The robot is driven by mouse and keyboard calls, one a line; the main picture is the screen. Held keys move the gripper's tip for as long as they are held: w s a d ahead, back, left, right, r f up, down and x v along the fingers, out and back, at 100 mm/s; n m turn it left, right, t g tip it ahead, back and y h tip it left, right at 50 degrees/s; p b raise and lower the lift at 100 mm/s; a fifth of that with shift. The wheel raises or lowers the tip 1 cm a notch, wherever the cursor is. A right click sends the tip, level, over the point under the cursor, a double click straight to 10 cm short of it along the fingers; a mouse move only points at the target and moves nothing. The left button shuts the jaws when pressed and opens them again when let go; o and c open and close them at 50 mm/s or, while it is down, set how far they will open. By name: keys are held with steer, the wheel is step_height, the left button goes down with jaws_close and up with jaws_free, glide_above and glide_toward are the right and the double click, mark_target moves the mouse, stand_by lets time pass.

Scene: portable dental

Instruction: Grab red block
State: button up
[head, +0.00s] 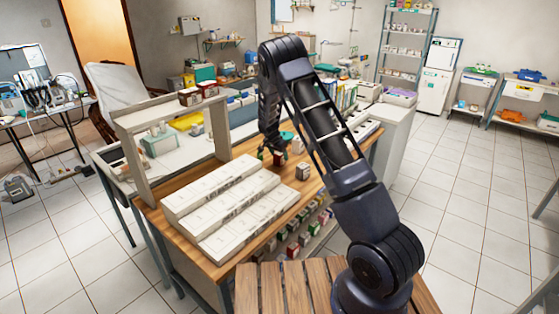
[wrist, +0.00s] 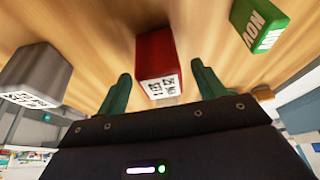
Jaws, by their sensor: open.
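A red block (wrist: 155,55) with a white printed label on its end shows in the wrist view. It is on the wooden table, between the two green fingers of my gripper (wrist: 160,92). The fingers are apart, one on each side of the block, and I cannot tell whether either touches it. In the head view my gripper (head: 277,154) is low over the wooden table, right of the white boxes. The red block there is small and mostly hidden by the gripper.
A grey block (wrist: 38,72) lies left of the red block in the wrist view, and a green block (wrist: 258,22) lies to the right. Long white boxes (head: 228,200) fill the table's left part. A wooden shelf frame (head: 138,165) stands at the left.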

steer(key=x, duration=0.3)
steer(key=shift+w+d+f, duration=0.1)
steer(key=shift+w+f, duration=0.05)
steer(key=shift+f, duration=0.15)
steer(key=shift+c, duration=0.2)
steer(key=c, duration=1.1)
steer(key=shift+o, duration=0.2)
